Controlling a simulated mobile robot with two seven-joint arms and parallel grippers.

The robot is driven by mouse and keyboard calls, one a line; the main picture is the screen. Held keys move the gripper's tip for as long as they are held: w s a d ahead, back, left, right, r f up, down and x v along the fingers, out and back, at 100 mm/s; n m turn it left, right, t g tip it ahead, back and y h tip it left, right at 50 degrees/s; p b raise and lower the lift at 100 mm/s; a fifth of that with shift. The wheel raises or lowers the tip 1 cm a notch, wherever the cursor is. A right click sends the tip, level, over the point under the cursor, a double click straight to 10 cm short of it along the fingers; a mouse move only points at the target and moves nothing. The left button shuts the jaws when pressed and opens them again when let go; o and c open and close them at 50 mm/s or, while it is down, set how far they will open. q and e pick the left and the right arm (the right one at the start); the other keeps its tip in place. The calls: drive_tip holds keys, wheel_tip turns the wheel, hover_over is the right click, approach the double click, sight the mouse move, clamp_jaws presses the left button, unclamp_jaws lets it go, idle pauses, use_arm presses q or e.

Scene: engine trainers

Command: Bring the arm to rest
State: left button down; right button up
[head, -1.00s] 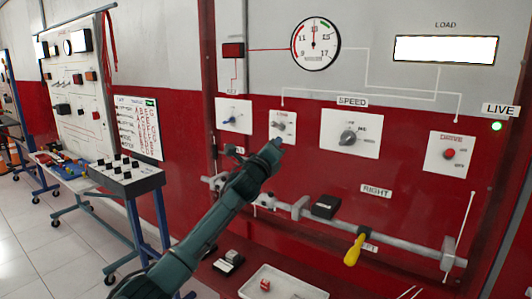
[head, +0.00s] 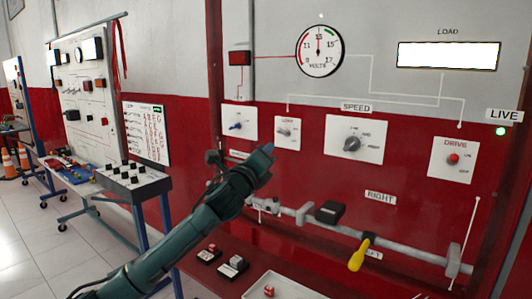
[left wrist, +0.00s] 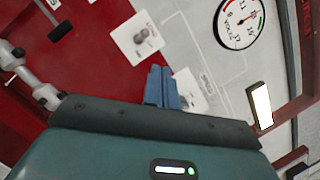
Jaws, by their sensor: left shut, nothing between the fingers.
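My left arm comes in from the lower left in the head view. My left gripper (head: 268,149) is shut and empty, in front of the red panel (head: 410,180) below the white switch plate marked LOAD. In the left wrist view the closed blue fingertips (left wrist: 160,85) point towards the panel, with nothing between them. A white plate with a knob (left wrist: 143,36) and the volt gauge (left wrist: 240,22) lie beyond them. My right gripper does not show.
A grey rail with a yellow handle (head: 361,253) and a black block (head: 329,211) runs across the panel. A white tray (head: 290,285) is below. A bench with a switch box (head: 132,178) stands at left.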

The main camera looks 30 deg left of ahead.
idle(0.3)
use_arm(q)
drive_tip(key=s+d+f+n+g+h, duration=0.1)
drive_tip(key=s+d+f+n+g, duration=0.2)
drive_tip(key=f, duration=0.6)
drive_tip(key=s+d+f+n+h+p, duration=0.1)
drive_tip(key=s+d+f+n+h, duration=0.15)
drive_tip(key=d+f, duration=0.45)
drive_tip(key=s+d+f+n+g+h, duration=0.1)
drive_tip(key=s+d+f+n+g, duration=0.2)
drive_tip(key=f, duration=0.8)
drive_tip(key=s+d+f+n+g, duration=0.1)
drive_tip(key=s+d+f+n, duration=0.2)
drive_tip(key=s, duration=0.5)
drive_tip(key=s+d+f+n+g+p, duration=0.1)
drive_tip(key=s+d+f+n, duration=0.2)
drive_tip(key=s+f+n, duration=0.3)
drive_tip(key=s+d+f+n+g+h, duration=0.1)
drive_tip(key=s+f+n, duration=0.4)
drive_tip(key=s, duration=0.5)
drive_tip(key=shift+s+d+f+g, duration=0.2)
drive_tip(key=shift+d+f+g, duration=0.3)
drive_tip(key=shift+d+f, duration=0.4)
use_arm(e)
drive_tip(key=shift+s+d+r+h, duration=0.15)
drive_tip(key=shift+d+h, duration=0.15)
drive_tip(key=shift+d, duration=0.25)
